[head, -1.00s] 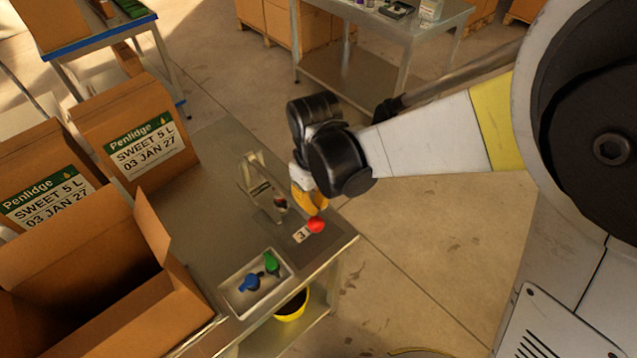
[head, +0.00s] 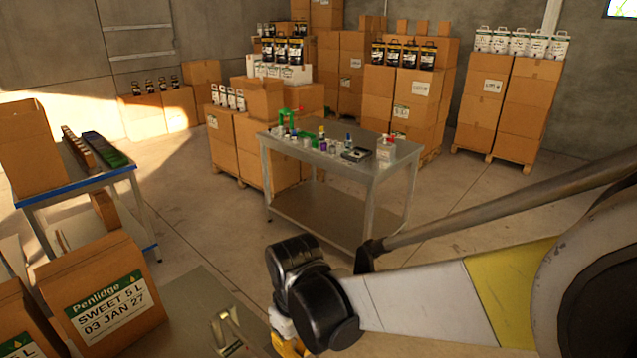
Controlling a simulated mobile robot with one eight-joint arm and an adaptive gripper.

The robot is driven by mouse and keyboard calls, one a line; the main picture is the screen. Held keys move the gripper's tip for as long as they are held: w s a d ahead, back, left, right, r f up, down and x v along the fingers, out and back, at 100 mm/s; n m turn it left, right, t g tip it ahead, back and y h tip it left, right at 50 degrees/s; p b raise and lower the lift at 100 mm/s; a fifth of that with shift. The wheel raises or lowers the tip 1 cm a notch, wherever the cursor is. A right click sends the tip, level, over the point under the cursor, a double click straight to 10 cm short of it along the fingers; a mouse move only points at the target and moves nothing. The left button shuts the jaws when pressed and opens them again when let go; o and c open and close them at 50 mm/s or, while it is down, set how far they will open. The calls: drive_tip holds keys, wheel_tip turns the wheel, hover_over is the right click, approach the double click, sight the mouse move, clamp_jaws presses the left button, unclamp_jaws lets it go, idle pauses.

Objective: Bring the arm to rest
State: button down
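My arm reaches in from the right in the head view, with its black wrist joints low in the middle. My gripper (head: 287,342) hangs below the wrist, over or beside the right edge of the near steel table (head: 178,318). Only its white and yellow upper part shows. The fingertips are cut off by the bottom edge, so I cannot see whether it is open or shut, or whether it holds anything.
Labelled cartons (head: 100,290) stand at lower left. Another steel table (head: 345,165) with small items stands beyond my wrist. Stacked boxes line the back; floor between is clear.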

drive_tip(key=s+d+f+m+t+b, duration=0.1)
drive_tip(key=s+d+m+t+b, duration=0.1)
drive_tip(key=d+b, duration=0.3)
drive_tip(key=s+d+f+m+t+b, duration=0.1)
drive_tip(key=d+m+b, duration=0.3)
drive_tip(key=d, duration=0.7)
drive_tip(key=s+d+f+m+t+b, duration=0.1)
drive_tip(key=s+d+m+t+b, duration=0.2)
drive_tip(key=d+b, duration=0.2)
drive_tip(key=d, duration=0.3)
drive_tip(key=shift+d+t+b, duration=0.15)
drive_tip(key=shift+t+b, duration=0.25)
drive_tip(key=shift+f, duration=0.15)
